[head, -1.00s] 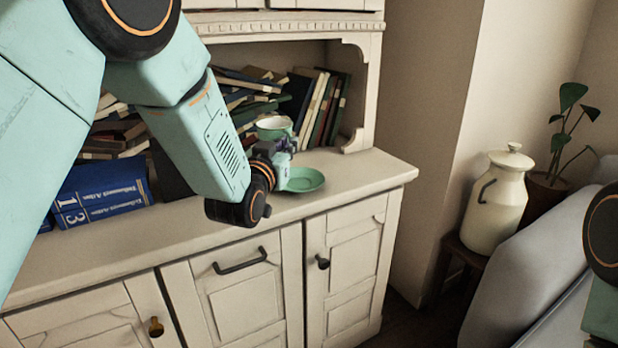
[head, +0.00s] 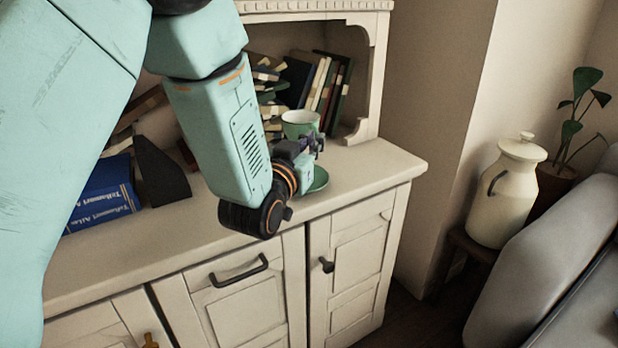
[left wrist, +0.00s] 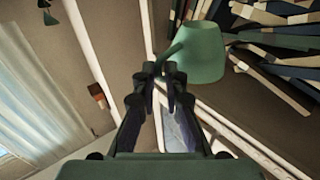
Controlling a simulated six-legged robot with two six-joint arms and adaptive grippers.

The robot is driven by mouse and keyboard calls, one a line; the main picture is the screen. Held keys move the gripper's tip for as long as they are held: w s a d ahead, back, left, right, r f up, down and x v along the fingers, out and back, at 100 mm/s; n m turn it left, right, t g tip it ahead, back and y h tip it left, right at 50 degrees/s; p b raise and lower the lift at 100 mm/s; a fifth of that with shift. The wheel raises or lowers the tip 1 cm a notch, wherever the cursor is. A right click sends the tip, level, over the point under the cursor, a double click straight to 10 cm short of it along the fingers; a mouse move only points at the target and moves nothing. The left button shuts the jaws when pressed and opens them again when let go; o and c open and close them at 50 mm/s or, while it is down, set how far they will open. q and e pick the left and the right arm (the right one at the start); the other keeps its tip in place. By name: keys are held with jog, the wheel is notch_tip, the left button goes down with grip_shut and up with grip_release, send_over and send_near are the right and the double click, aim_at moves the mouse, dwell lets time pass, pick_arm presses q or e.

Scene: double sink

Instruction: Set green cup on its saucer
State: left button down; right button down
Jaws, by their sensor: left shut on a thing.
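The green cup (head: 300,124) is upright with a pale inside, held above the sideboard top. It also shows in the left wrist view (left wrist: 204,52), with its handle towards my fingers. My left gripper (head: 314,146) is shut on the cup at its handle, and its fingertips meet there in the left wrist view (left wrist: 166,76). The green saucer (head: 320,180) lies on the sideboard top, below and slightly right of the cup in the head view. My gripper and wrist hide part of the saucer. My right gripper is not in view.
Leaning books (head: 323,92) stand in the niche behind the cup. A blue book (head: 105,195) and a dark bookend-like block (head: 160,175) are at the left. The sideboard top (head: 375,168) is clear right of the saucer. A cream jug (head: 503,200) stands apart at the right.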

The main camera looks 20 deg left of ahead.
pick_arm(q)
notch_tip(320, 180, down, 5)
jog(key=shift+a+f+b, duration=0.1)
jog(key=shift+f+b, duration=0.1)
jog(key=shift+b, duration=0.95)
jog(key=shift+f, duration=0.45)
notch_tip(320, 180, down, 3)
jog(key=shift+f+b, duration=0.1)
jog(key=shift+b, duration=0.7)
jog(key=shift+w, duration=0.15)
jog(key=shift+f, duration=0.35)
